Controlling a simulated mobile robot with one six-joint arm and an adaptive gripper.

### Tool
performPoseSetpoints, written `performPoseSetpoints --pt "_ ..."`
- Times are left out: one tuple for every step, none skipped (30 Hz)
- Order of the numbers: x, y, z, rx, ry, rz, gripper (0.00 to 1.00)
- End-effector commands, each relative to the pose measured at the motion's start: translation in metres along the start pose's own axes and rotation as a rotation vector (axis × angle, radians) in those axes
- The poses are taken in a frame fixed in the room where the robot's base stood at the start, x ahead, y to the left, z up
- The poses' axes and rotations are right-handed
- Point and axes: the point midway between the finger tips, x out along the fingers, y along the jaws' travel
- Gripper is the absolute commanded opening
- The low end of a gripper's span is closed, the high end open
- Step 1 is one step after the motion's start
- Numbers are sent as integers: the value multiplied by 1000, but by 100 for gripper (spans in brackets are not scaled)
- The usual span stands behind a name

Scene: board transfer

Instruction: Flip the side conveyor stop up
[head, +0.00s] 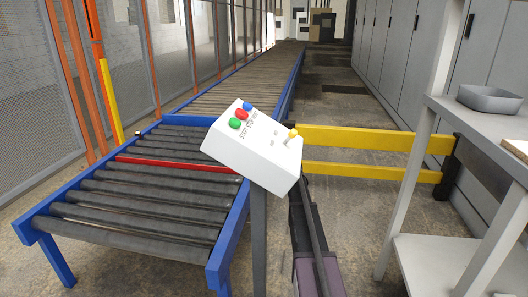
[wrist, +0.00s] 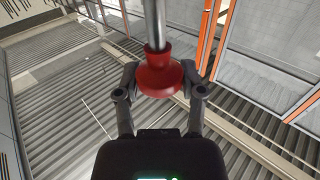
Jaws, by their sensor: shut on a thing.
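The side conveyor (head: 120,208) has a blue frame and dark rollers, at the left of the head view. A red bar (head: 178,166) lies across it between the rollers, at about roller height; it may be the stop. In the wrist view my gripper (wrist: 160,80) is shut on a red flared knob (wrist: 158,76) at the end of a metal rod (wrist: 154,22). The knob sits between the two fingers, with rollers in the background. My gripper and the knob do not show clearly in the head view.
A white control box (head: 258,150) with green, red and blue buttons and a yellow-tipped lever (head: 292,134) stands beside the conveyor. A yellow barrier (head: 370,138) and a grey shelf (head: 440,255) are at the right. Mesh fencing with orange posts (head: 70,80) lines the left.

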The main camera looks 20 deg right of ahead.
Motion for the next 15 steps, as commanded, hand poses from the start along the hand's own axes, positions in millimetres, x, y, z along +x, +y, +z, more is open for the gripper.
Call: performPoseSetpoints --pt "2 1 -10 2 1 1 0" --pt "2 1 -13 2 1 1 0" --pt "2 1 -16 2 1 1 0" --pt "3 1 -19 2 1 1 0" --pt "3 1 -22 2 1 1 0" --pt "3 1 -25 2 1 1 0" --pt "3 1 -28 2 2 1 0" --pt "3 1 -30 2 2 0 0" --pt "3 1 -32 2 2 0 0" --pt "3 1 -34 2 2 0 0" --pt "3 1 -36 2 2 0 0" --pt "3 1 -37 2 2 0 0" --pt "3 1 -38 2 2 0 0" --pt "3 0 -38 2 2 0 0" --pt "3 0 -38 3 2 0 0"
